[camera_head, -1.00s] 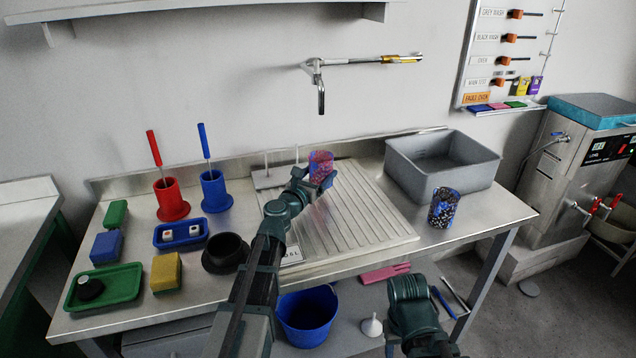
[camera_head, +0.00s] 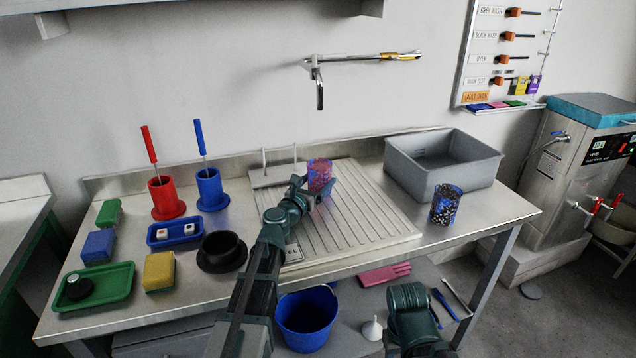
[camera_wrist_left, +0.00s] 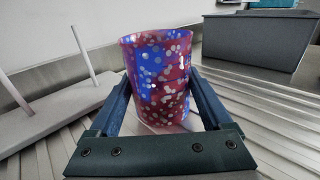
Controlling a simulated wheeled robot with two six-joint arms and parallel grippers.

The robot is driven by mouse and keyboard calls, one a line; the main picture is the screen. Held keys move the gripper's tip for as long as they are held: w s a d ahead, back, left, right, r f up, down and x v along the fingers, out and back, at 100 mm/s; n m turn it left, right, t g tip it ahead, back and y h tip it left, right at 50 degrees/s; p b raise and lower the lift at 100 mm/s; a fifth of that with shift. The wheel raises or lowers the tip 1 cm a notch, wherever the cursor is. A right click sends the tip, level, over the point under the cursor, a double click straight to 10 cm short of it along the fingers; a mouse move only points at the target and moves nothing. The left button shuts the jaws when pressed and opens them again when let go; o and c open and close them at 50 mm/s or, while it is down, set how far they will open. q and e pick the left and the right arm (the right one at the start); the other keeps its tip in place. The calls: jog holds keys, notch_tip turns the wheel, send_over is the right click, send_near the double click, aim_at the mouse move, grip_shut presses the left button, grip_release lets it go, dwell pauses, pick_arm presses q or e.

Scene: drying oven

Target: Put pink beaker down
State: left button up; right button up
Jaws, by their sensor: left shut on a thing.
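The pink beaker (camera_head: 319,173) is pink-red and blue with pale dots. It is upright over the back part of the ribbed draining board (camera_head: 365,215). My left gripper (camera_head: 318,190) is shut on it from the front. In the left wrist view the beaker (camera_wrist_left: 158,75) stands between the two fingers of the gripper (camera_wrist_left: 158,112). Its base is partly hidden by the gripper, and I cannot tell whether it touches the board. My right arm shows at the bottom of the head view, but its gripper fingers do not.
A rack with two upright pegs (camera_head: 272,175) stands just left of the beaker. A grey basin (camera_head: 442,165) and a dark speckled beaker (camera_head: 445,205) are to the right. A tap (camera_head: 320,90) hangs from the wall above. The board's front right part is clear.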

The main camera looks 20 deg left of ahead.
pick_arm(q)
jog(key=o, duration=1.3)
jog(key=shift+r+p, duration=0.2)
jog(key=shift+p, duration=0.15)
jog(key=s, duration=0.4)
jog(key=s+a, duration=0.1)
jog(key=s, duration=0.3)
jog(key=s+a, duration=0.1)
jog(key=s, duration=0.2)
jog(key=shift+s+a+f, duration=0.1)
jog(key=shift+s, duration=0.3)
